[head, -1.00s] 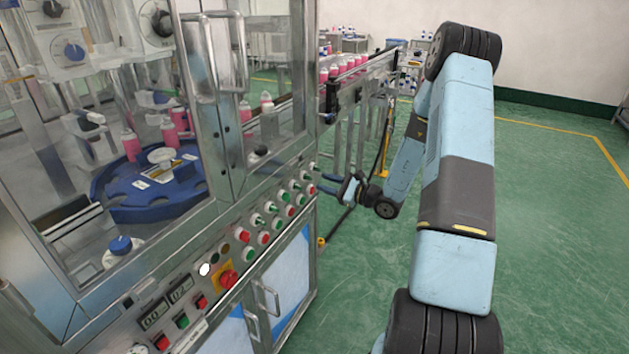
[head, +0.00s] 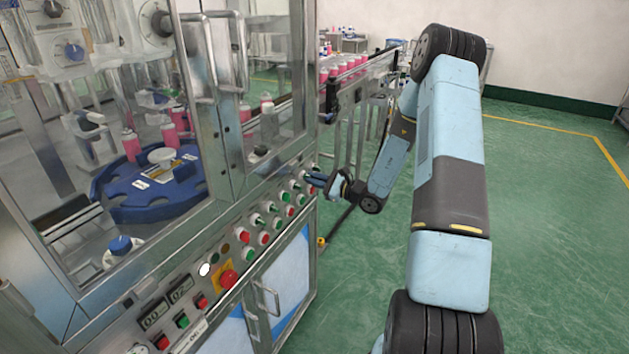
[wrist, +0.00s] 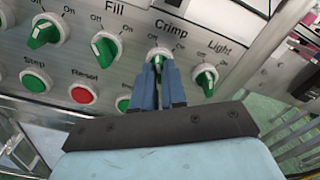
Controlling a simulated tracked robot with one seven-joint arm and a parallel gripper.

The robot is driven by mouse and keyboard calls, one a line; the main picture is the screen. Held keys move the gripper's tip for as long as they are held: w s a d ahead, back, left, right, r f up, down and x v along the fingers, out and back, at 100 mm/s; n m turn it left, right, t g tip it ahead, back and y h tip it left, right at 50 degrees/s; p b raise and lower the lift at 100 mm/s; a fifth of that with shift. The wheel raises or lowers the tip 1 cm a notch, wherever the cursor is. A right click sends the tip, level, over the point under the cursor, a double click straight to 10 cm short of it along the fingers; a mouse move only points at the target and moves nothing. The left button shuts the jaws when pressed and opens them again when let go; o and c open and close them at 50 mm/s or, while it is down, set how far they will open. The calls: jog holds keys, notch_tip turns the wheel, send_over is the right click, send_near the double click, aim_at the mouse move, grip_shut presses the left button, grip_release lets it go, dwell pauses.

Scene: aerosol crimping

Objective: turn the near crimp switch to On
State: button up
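The crimp switch (wrist: 158,53) is a green knob on a pale round base, below the "Crimp" label in the wrist view. My gripper (wrist: 158,66) is right at it, with its two blue fingers pointing at the panel and their tips on either side of the knob's handle. The gap between the fingers is narrow, and I cannot tell whether they press on the handle. The fingertips cover the lower part of the knob, and its exact setting is hard to read. In the head view my gripper (head: 313,180) reaches the far right end of the control panel.
A green light switch (wrist: 205,78) sits close right of the fingers. Another green switch (wrist: 106,47) is to the left under "Fill". A red reset button (wrist: 83,93) is lower left. The glazed machine holds a blue turntable (head: 150,200). Green floor right of the machine is open.

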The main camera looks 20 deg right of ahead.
grip_shut()
jog(key=shift+m, duration=0.3)
jog(key=m, duration=1.1)
jog(key=shift+m, duration=0.3)
dwell(0.5)
jog(key=o, duration=0.5)
grip_release()
jog(key=shift+d, duration=0.1)
jog(key=v, duration=1.3)
jog(key=shift+s+d, duration=0.2)
jog(key=shift+s, duration=0.05)
